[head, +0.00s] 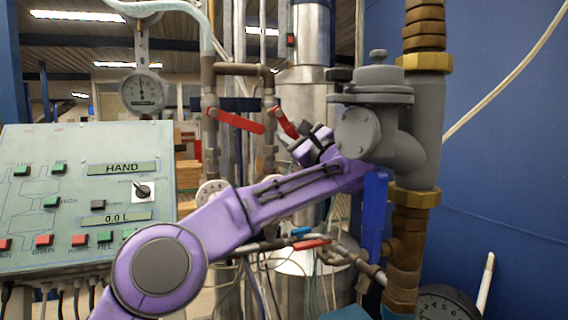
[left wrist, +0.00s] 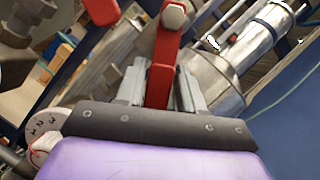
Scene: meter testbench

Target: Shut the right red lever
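The right red lever (head: 286,122) hangs from the right pipe and slants down to the right in the head view. My left gripper (head: 305,143) is at its lower end. In the left wrist view the red lever (left wrist: 165,60) runs between the two grey fingers of the left gripper (left wrist: 163,88). The fingers flank it closely; whether both press on it I cannot tell. The left red lever (head: 237,121) lies slanted across the left pipe, and a red piece at the top left of the wrist view (left wrist: 102,10) looks like it. My right gripper is not in view.
A control panel (head: 85,200) stands at the left, with a round gauge (head: 143,92) above it. Grey and brass pipework (head: 415,120) stands close to the right of my left gripper. A blue-handled valve (head: 375,215) and small red and blue levers (head: 312,243) sit below my forearm.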

